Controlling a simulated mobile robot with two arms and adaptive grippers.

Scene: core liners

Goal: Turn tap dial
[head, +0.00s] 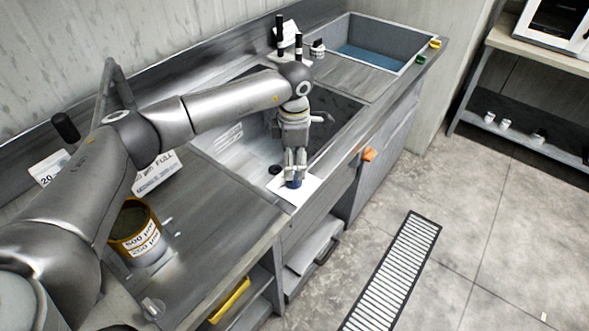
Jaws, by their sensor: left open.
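A small dark blue round piece (294,184) sits on a white card (312,188) at the front edge of the sink counter; it may be the tap dial, but I cannot tell for sure. My left gripper (295,174) points down with its fingers right at this piece, open. The fingers hide the top of the piece, and I cannot tell whether they touch it. Behind the gripper lies a steel sink basin (235,150), partly hidden by my arm. My right gripper is not in view.
An orange-rimmed sieve can (136,240) stands on the near counter. A second basin with a blue bottom (370,57) is at the far end. Yellow (435,44) and green (421,60) pieces sit on its rim. An orange piece (369,154) sticks out from the counter front.

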